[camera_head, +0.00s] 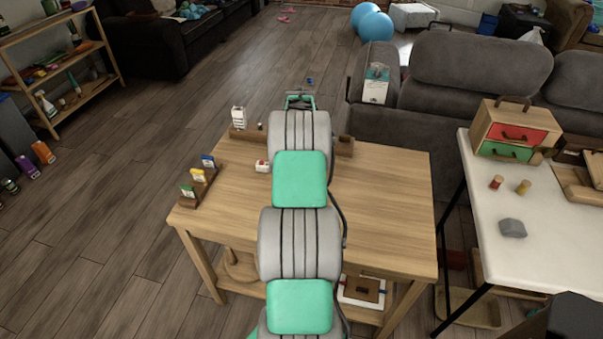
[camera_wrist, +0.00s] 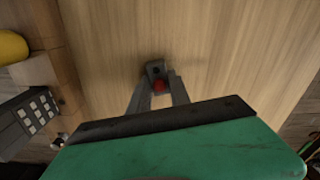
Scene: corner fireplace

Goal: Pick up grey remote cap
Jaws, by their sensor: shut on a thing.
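In the wrist view, my gripper (camera_wrist: 161,82) points at a pale wooden surface. Its two narrow grey fingers are closed on a small dark grey piece with a dark round spot, which looks like the grey remote cap (camera_wrist: 154,68). A red part (camera_wrist: 158,85) shows between the fingers. I cannot tell whether the cap is clear of the surface. In the head view, my gripper (camera_head: 299,100) is at the far side of the wooden table (camera_head: 390,205), beyond my arm, and the cap is hidden there. A grey device with white buttons (camera_wrist: 36,112) shows at left in the wrist view.
On the table stand a wooden holder (camera_head: 196,187) with coloured cards, a small red-and-white block (camera_head: 262,166) and a white item (camera_head: 238,117) on a wooden block. A white table (camera_head: 480,200) stands at right. A grey sofa (camera_head: 475,85) lies behind. The table's right half is clear.

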